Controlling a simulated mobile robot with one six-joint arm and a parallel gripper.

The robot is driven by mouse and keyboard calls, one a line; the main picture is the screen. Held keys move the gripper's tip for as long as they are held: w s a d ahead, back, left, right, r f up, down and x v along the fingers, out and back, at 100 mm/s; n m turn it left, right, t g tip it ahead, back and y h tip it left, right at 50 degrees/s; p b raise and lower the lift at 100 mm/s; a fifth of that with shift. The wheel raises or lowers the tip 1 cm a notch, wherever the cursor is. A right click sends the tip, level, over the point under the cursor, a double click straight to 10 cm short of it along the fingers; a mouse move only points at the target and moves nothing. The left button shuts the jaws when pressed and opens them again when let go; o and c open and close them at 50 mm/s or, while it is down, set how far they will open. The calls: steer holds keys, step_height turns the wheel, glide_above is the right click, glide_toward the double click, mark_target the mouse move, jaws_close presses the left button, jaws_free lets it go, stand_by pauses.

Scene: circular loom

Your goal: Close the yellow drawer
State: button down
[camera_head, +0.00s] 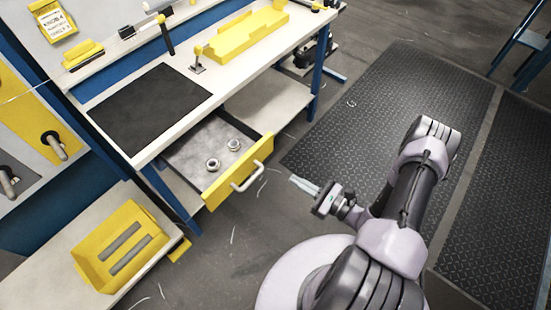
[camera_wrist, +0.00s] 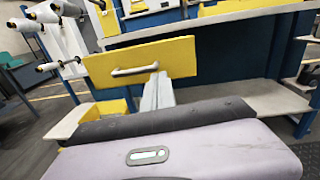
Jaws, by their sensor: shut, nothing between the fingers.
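The yellow drawer (camera_head: 222,191) is pulled out from under the workbench. Its yellow front carries a pale bar handle (camera_head: 248,178). Two metal rings (camera_head: 213,163) lie inside on the grey drawer bottom. In the wrist view the yellow front (camera_wrist: 108,65) and its handle (camera_wrist: 135,71) stand ahead, slightly left of centre. My gripper (camera_head: 303,184) is shut and empty, in front of the drawer and to the right of the handle, with a visible gap between them. In the wrist view the fingers (camera_wrist: 157,92) point toward the front, and their tips appear near the handle's right end.
The workbench top holds a black mat (camera_head: 150,108) and a yellow tray (camera_head: 245,35). A yellow bin (camera_head: 90,262) with grey bars stands on a low shelf at lower left. Open floor and black floor matting (camera_head: 370,100) lie to the right of the drawer.

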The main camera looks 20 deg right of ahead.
steer(key=f+m+h, duration=0.1)
steer(key=f, duration=0.1)
steer(key=b, duration=0.4)
glide_toward(259, 158)
steer(key=shift+t, duration=0.4)
steer(key=x, duration=0.6)
steer(key=shift+w+a+f, duration=0.25)
steer(key=shift+a+f, duration=0.05)
steer(key=shift+a, duration=0.05)
steer(key=shift+w+a, duration=0.1)
